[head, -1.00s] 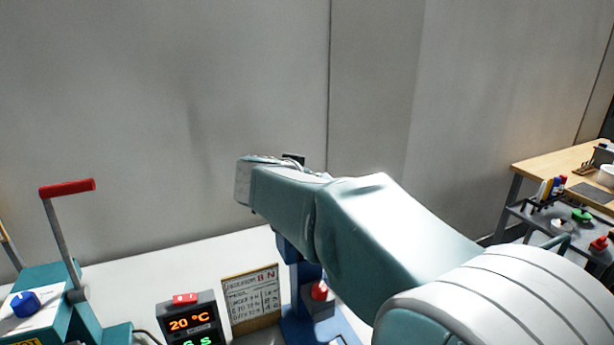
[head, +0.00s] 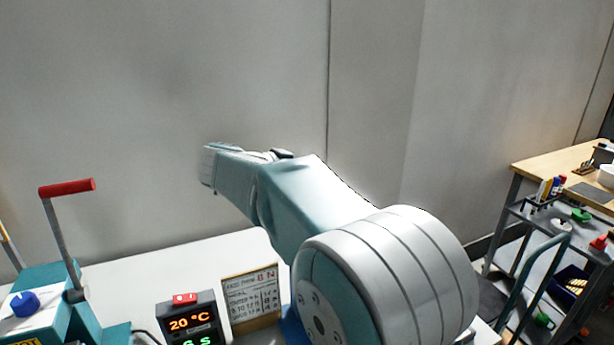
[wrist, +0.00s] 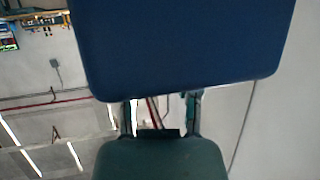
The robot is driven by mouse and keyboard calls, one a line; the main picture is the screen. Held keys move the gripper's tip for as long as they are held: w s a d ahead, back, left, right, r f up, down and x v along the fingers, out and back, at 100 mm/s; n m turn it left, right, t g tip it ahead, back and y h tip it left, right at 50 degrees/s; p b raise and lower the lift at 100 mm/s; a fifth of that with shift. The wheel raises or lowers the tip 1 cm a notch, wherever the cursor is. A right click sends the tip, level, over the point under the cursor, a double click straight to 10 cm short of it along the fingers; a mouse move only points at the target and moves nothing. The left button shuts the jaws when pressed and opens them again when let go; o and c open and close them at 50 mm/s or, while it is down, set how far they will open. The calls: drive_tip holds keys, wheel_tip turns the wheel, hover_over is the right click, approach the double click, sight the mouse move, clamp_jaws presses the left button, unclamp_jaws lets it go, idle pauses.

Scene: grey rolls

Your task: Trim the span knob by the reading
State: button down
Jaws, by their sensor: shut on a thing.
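In the head view my gripper is hidden behind my own arm. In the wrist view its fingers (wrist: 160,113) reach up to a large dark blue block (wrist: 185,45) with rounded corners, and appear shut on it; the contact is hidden. A dark display box (head: 192,322) at the bottom reads 20 °C in orange, with a green line below cut off by the frame. A red button (head: 185,299) tops it. A blue knob (head: 25,303) sits on a teal machine (head: 40,325) at left. I cannot tell which knob is the span knob.
A framed card (head: 252,299) with small print stands right of the display. The teal machine's red-handled lever (head: 67,188) rises at left. The white table (head: 140,278) has bare surface behind the display. A cart (head: 545,240) with coloured items stands at right.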

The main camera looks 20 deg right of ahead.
drive_tip(key=shift+f, duration=0.1)
drive_tip(key=shift+c, duration=1.6)
unclamp_jaws()
drive_tip(key=shift+w+a, duration=0.1)
drive_tip(key=v, duration=1.2)
drive_tip(key=shift+a, duration=0.15)
